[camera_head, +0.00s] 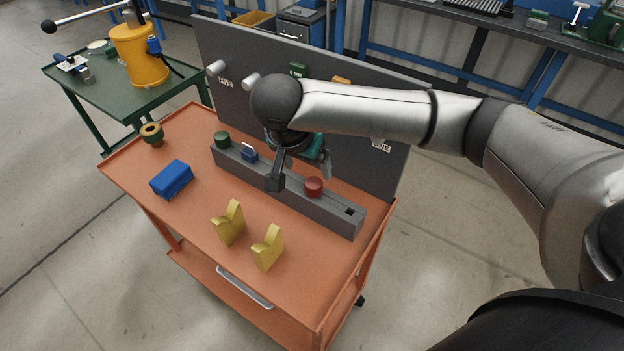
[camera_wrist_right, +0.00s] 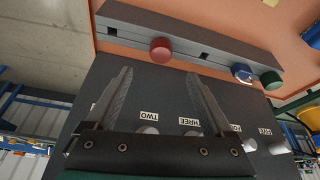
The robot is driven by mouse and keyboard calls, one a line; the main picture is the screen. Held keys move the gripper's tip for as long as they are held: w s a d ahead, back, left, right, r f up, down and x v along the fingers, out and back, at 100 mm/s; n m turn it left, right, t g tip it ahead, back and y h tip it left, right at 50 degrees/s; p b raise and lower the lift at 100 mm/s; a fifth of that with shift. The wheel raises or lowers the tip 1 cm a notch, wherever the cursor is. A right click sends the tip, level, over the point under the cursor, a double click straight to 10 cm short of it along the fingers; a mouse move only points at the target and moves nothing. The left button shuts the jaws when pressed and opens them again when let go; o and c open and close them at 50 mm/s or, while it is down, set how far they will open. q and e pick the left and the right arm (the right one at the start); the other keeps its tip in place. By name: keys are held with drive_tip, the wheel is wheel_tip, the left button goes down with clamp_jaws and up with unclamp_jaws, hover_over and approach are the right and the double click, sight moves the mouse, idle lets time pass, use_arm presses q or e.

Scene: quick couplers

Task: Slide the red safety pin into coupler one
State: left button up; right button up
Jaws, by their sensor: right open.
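The red safety pin (camera_head: 313,187) stands in the grey rack bar (camera_head: 335,215) on the orange cart, with only its round head showing. It also shows in the right wrist view (camera_wrist_right: 160,48), beyond the fingertips. My left gripper is not in view.
A green pin (camera_head: 222,139) and a blue shackle-topped pin (camera_head: 249,153) sit in the bar. A blue block (camera_head: 171,179), two yellow cradles (camera_head: 267,248) and a ring-shaped part (camera_head: 152,135) stand on the cart (camera_head: 195,235). The grey panel (camera_head: 225,60) rises behind the bar.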

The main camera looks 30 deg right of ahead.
sight(314, 182)
drive_tip(key=b+x, duration=0.2)
drive_tip(key=x, duration=0.7)
drive_tip(key=shift+w+f, duration=0.15)
drive_tip(key=shift+f, duration=0.05)
drive_tip(key=shift+w+d+f, duration=0.15)
drive_tip(key=shift+w+f, duration=0.05)
drive_tip(key=shift+f, duration=0.3)
drive_tip(key=shift+c, duration=0.3)
clamp_jaws()
